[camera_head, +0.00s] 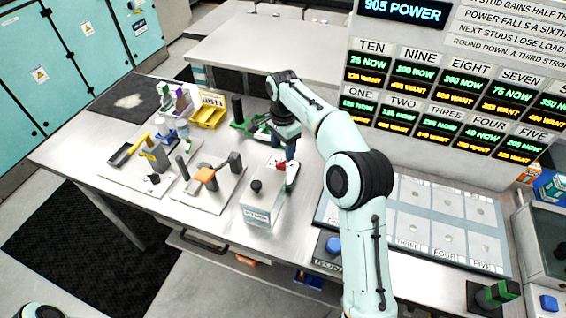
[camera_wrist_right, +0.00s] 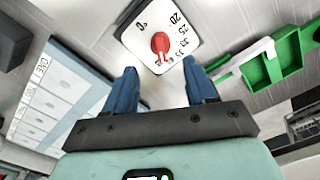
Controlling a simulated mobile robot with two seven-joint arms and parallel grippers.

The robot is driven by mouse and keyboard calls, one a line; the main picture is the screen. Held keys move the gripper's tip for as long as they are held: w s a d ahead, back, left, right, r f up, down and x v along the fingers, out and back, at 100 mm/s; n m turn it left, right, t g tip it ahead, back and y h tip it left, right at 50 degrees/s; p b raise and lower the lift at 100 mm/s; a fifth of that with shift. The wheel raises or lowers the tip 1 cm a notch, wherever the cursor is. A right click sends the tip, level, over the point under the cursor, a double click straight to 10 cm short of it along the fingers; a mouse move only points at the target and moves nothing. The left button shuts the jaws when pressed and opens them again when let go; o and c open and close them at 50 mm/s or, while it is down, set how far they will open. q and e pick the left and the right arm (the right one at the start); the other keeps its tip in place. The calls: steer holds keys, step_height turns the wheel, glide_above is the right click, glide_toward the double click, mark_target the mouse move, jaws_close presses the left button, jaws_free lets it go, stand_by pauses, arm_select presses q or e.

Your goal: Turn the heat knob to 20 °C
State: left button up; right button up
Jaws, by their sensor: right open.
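The heat knob (camera_wrist_right: 160,43) is red and sits in the middle of a white dial plate (camera_wrist_right: 138,45) in the right wrist view. Printed numbers, 20 among them, curve down the plate's right side, with a °C mark at left. The knob's narrower end seems to face the lower numbers; the exact reading is too small to tell. My right gripper (camera_wrist_right: 161,88) is open and empty, its blue fingers apart and short of the knob. In the head view the knob (camera_head: 281,165) shows red just below my right gripper (camera_head: 289,150). My left gripper is out of view.
A pale box (camera_head: 262,212) with a black knob stands in front of the dial. A board with an orange part (camera_head: 205,175) and a yellow bin (camera_head: 208,115) lie left. A numbered panel (camera_head: 415,225) lies right.

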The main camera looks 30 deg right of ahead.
mark_target(283, 161)
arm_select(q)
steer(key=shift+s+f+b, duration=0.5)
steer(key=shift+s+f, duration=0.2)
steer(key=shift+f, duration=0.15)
arm_select(e)
step_height(283, 161, down, 7)
steer(key=shift+w+r, duration=0.1)
steer(key=shift+r, duration=0.05)
jaws_close()
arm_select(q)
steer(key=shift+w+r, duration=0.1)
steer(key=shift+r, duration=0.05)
